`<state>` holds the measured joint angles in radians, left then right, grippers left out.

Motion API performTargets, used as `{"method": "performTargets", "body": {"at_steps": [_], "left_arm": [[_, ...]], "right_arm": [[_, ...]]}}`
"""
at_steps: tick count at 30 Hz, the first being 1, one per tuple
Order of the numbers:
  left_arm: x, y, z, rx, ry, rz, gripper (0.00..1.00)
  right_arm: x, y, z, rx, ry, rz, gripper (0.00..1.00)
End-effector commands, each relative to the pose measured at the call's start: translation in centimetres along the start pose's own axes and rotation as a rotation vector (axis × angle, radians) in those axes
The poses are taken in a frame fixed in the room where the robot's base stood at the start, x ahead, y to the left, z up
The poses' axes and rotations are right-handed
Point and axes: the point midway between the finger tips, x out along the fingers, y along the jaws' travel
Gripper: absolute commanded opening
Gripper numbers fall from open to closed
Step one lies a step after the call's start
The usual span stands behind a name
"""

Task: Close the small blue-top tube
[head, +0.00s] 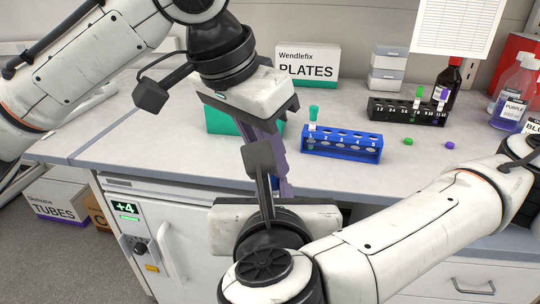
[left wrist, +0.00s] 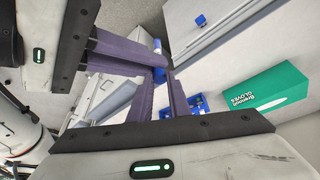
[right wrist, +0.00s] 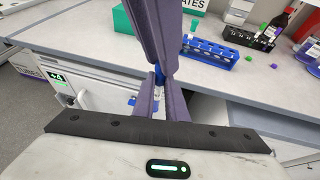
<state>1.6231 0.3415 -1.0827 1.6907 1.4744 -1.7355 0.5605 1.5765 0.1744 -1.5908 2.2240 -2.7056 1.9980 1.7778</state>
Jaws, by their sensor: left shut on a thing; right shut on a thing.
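The small blue cap (right wrist: 159,73) shows in the right wrist view where the purple fingers of both grippers meet, above the table's front edge. My left gripper (head: 275,157) reaches down from above and is shut at the cap. My right gripper (head: 285,182) comes from below and is shut on the tube's body, which is mostly hidden by its fingers. In the left wrist view a blue part (left wrist: 157,46) shows beside the fingers. The fingers hide whether the cap sits fully on the tube.
A blue rack (head: 342,155) holds a green-top tube (head: 313,114). A black rack (head: 385,111) holds tubes behind it. A loose green cap (head: 408,142) and purple cap (head: 450,145) lie on the table. A green gloves box (head: 222,121) stands behind my left gripper.

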Motion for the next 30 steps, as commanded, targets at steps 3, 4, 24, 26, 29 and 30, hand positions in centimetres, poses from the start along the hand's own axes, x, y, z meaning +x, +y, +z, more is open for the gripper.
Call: {"method": "performTargets", "body": {"at_steps": [3, 4, 24, 26, 29, 30], "left_arm": [[0.20, 0.21, 0.36, 0.007, -0.016, 0.005, 0.00], [0.18, 0.22, 0.36, 0.007, -0.016, 0.005, 0.00], [-0.49, 0.36, 0.02, 0.011, 0.001, -0.001, 0.00], [-0.56, 0.35, -0.03, 0.011, 0.004, -0.002, 0.00], [-0.62, 0.33, -0.08, 0.011, 0.006, -0.003, 0.00], [-0.64, 0.33, -0.10, 0.010, 0.007, -0.003, 0.00]], "right_arm": [[0.07, -0.15, 0.51, 0.008, -0.012, -0.006, 0.00], [0.08, -0.16, 0.50, 0.008, -0.012, -0.006, 0.00], [0.18, -0.22, 0.26, 0.006, -0.006, -0.009, 0.00], [0.18, -0.22, 0.20, 0.005, -0.005, -0.008, 0.00], [0.18, -0.21, 0.12, 0.004, -0.003, -0.008, 0.00], [0.18, -0.20, 0.10, 0.003, -0.002, -0.008, 0.00]]}}
